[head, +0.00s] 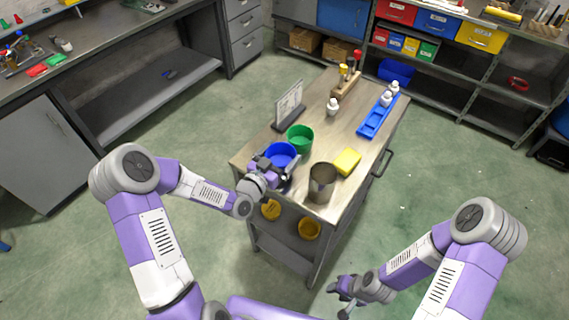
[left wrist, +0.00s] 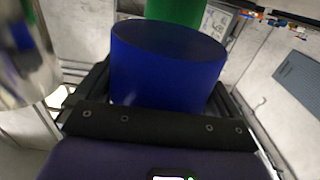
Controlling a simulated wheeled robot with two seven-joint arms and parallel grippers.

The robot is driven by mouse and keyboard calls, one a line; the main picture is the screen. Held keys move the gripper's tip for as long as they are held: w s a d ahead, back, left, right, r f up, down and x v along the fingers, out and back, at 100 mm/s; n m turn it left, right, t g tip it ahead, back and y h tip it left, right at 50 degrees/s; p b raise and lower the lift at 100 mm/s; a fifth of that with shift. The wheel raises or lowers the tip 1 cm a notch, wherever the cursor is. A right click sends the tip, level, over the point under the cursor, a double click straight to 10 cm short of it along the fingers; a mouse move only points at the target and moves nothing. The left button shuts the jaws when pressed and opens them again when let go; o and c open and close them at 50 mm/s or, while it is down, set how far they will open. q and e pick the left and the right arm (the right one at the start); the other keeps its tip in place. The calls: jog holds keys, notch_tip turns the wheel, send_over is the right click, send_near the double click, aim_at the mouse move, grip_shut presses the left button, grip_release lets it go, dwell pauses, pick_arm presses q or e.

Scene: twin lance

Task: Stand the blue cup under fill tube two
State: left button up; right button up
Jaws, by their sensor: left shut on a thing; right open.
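The blue cup (head: 281,151) is at the near left of the cart top, just in front of the green cup (head: 299,138). My left gripper (head: 274,164) is shut on it. In the left wrist view the blue cup (left wrist: 167,70) stands between the black fingers, with the green cup (left wrist: 178,11) behind it. Whether its base touches the cart top is hidden. My right gripper (head: 347,291) is open and empty, low beside the cart's near right. I cannot make out a numbered fill tube in either view.
A metal cup (head: 322,182) and a yellow block (head: 347,161) stand to the right. A blue tray (head: 371,128) with white bottles, a lone white bottle (head: 333,105), a wooden rack (head: 345,87) and a sign (head: 289,103) are farther back. Yellow bowls (head: 309,229) sit below the top.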

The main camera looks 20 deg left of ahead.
aim_at(288, 156)
pick_arm(q)
jog(key=shift+f+b, duration=0.35)
jog(key=shift+f, duration=1.55)
jog(key=shift+f, duration=0.15)
jog(key=o, duration=0.7)
jog(key=shift+o, duration=0.2)
